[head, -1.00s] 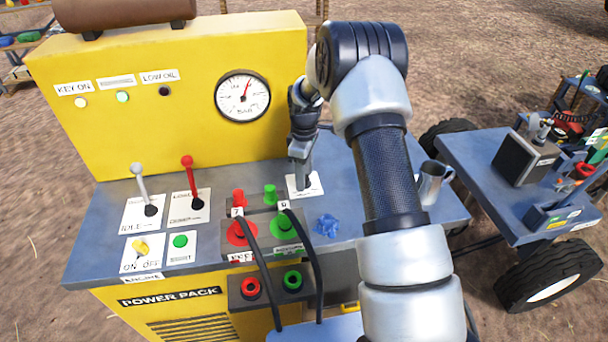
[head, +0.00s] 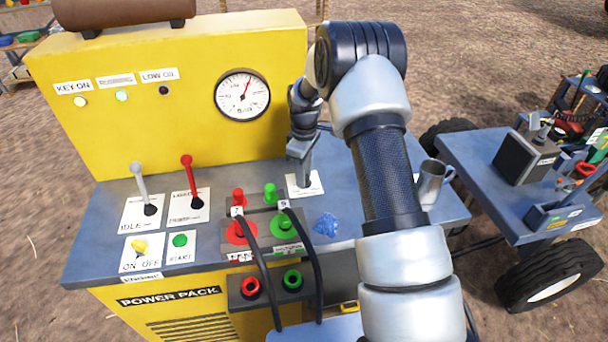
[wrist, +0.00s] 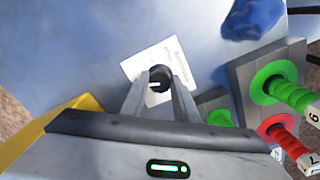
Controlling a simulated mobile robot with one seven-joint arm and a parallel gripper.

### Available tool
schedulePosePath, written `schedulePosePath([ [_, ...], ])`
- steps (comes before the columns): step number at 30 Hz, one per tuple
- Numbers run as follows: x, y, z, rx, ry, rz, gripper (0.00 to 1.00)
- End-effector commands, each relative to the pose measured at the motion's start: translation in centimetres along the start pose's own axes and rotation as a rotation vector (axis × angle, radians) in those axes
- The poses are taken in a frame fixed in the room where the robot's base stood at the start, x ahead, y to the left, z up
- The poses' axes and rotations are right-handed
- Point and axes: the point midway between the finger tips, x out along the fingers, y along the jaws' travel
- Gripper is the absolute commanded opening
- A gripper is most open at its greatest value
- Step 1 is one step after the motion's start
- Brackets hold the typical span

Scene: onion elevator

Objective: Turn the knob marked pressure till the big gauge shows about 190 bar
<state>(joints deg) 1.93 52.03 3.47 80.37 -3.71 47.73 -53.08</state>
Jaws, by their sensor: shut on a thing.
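The pressure knob (wrist: 160,77) is a small dark round knob with a pale mark, on a white label plate (head: 316,186) on the grey bench top. My gripper (wrist: 160,92) is shut on the knob, one finger on each side, pointing down. In the head view my gripper (head: 303,184) hides most of the knob. The lettering on its plate is too small to read. The big gauge (head: 242,95) is a white dial with a black rim on the yellow panel. Its red needle points up and slightly right of the top. Its numbers are too blurred to read.
Green and red hose couplings (head: 286,229) with black hoses stand left of my gripper. A blue rag (head: 326,225) lies near them. A metal mug (head: 431,183) stands at the right. Two levers, red (head: 192,175) and grey (head: 141,183), rise at the left.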

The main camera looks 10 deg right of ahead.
Motion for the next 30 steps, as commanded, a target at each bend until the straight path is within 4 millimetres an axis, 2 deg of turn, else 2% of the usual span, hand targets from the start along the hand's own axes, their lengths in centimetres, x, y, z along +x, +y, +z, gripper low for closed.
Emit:
schedulePosePath([
  [30,-0.07,0.02,-0.08,0.885,0.002,0.002,0.05],
])
